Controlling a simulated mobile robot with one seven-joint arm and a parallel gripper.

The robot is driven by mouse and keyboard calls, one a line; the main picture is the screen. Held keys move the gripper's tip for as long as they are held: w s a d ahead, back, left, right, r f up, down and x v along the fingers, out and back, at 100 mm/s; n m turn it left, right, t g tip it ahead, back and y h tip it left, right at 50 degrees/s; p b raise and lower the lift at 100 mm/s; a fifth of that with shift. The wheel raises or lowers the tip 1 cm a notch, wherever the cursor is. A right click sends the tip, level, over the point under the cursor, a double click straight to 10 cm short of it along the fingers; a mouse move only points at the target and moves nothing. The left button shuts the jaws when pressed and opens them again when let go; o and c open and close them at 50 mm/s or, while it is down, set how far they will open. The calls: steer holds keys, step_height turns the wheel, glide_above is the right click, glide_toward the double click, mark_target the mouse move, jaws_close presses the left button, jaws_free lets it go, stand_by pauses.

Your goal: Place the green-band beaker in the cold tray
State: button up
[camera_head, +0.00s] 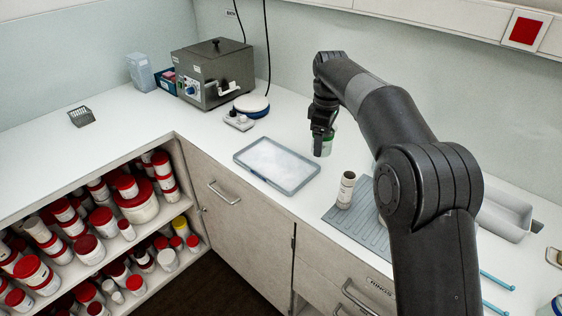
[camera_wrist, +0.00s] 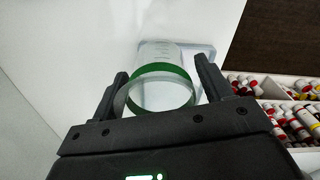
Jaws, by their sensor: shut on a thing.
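The green-band beaker (camera_head: 325,147) is clear with a dark green band. My gripper (camera_head: 321,132) is shut on it from above, just right of the tray. In the wrist view the beaker (camera_wrist: 160,88) sits between the two fingers, its round rim towards the camera. I cannot tell whether its base touches the counter. The cold tray (camera_head: 261,178) is a shallow grey-blue tray with a whitish filling, left of the beaker. A pale edge behind the beaker in the wrist view looks like this tray (camera_wrist: 207,52).
A pale cylinder (camera_head: 346,190) stands on a ribbed grey mat (camera_head: 374,238) in front of my arm. A small white-topped device (camera_head: 251,104) and a grey metal box (camera_head: 214,73) stand behind the tray. Red-lidded jars fill the shelves (camera_head: 140,217). The left counter is mostly clear.

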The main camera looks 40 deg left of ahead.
steer(key=s+a+f, duration=0.1)
steer(key=a+f, duration=0.1)
steer(key=a, duration=0.1)
steer(key=s+a+f, duration=0.1)
steer(key=a+f, duration=0.1)
steer(key=a, duration=0.1)
steer(key=s+a+f, duration=0.1)
steer(key=a+f, duration=0.1)
steer(key=a, duration=0.1)
steer(key=shift+s+a+f, duration=0.1)
steer(key=shift+s+a, duration=0.15)
steer(key=shift+s, duration=0.1)
steer(key=shift+f, duration=2)
steer(key=o, duration=1)
steer(key=shift+f, duration=0.15)
step_height(320, 180, up, 12)
steer(key=shift+r, duration=0.15)
